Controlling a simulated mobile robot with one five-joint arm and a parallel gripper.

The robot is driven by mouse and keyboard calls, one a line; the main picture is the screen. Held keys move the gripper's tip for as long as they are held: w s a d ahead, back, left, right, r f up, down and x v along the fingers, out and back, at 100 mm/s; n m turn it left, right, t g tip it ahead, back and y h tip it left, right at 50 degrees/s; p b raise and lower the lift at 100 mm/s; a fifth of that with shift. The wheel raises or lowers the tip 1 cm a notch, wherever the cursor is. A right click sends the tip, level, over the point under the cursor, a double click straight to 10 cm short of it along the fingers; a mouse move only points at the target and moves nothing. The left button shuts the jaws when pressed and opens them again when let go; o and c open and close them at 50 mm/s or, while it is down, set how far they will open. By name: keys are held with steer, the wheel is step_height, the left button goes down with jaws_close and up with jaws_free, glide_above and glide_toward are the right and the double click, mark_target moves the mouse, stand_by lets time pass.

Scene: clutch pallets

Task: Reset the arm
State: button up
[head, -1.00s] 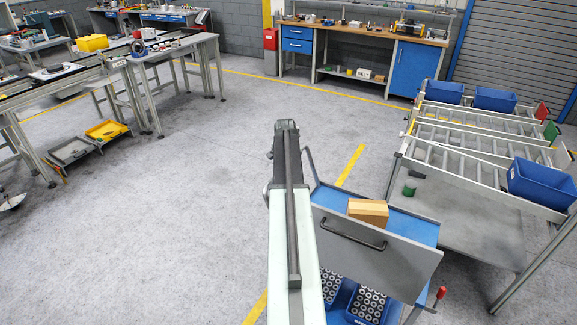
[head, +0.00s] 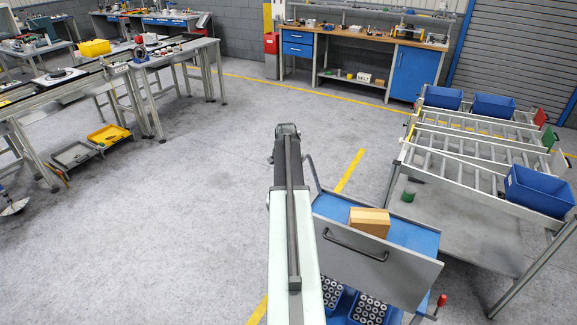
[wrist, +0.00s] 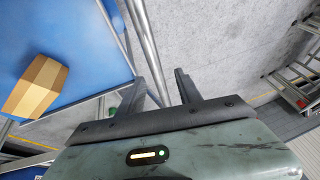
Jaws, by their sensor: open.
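My gripper (wrist: 168,88) shows in the wrist view with its two dark fingers apart and nothing between them. It is beside the edge of a blue trolley top (wrist: 85,35), with grey floor visible beyond the fingers. In the head view my arm stretches forward from the bottom centre, and its dark far end is above the floor, left of the trolley. The fingers cannot be made out there.
A cardboard box (head: 370,222) sits on the blue trolley top (head: 418,238), behind a grey panel with a handle. Blue trays of round parts (head: 370,308) are below. A roller rack (head: 470,150) with blue bins stands right. Floor at left centre is clear.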

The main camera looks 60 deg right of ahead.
steer(key=p+v, duration=0.2)
steer(key=v, duration=0.2)
